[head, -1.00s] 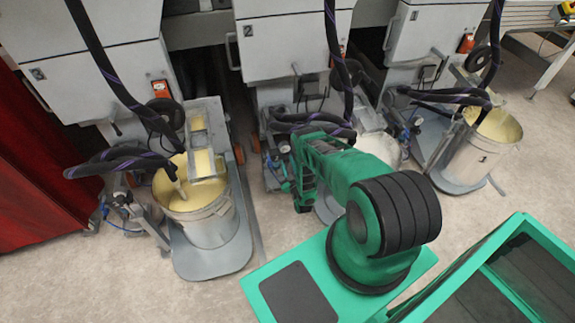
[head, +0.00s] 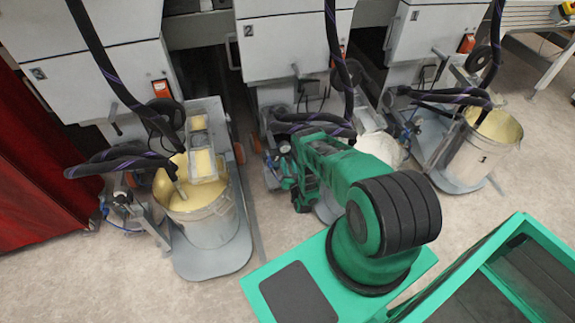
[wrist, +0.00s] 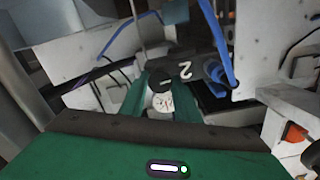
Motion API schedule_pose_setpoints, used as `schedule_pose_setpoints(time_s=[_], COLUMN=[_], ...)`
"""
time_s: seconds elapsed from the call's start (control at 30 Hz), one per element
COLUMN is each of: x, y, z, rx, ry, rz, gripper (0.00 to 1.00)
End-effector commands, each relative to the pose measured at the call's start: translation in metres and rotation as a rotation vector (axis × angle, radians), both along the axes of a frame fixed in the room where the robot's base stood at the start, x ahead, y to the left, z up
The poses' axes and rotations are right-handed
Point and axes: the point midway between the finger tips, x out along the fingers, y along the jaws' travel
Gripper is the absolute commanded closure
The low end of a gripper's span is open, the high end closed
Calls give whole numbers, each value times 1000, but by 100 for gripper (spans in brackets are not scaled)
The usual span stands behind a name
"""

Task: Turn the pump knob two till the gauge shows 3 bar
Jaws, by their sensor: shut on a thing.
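In the wrist view, the black pump knob two (wrist: 160,79) with a light pointer line sits between the green fingers of my gripper (wrist: 160,90), which is shut on it. A white "2" marks the dark pump body right beside the knob. The round white gauge (wrist: 160,104) is just below the knob; its dial is too small to read. In the head view, my green arm hides the gripper, the knob and the gauge at the middle unit two (head: 283,40).
Unit three's pail (head: 205,218) with yellow contents stands on the left, and unit one's pail (head: 478,155) on the right. Dark hoses (head: 335,60) hang in front of the middle unit. Blue tubes (wrist: 216,45) run close to the pump. Bare floor (head: 110,275) lies in front.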

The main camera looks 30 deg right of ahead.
Motion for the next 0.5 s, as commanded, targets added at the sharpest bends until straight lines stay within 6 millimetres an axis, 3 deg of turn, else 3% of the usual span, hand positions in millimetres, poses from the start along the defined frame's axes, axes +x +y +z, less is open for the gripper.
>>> schedule_pose_setpoints(time_s=[0.5], x=[-1], y=[0], z=[-2], rx=[91], ry=[-22], rz=[0], gripper=[93])
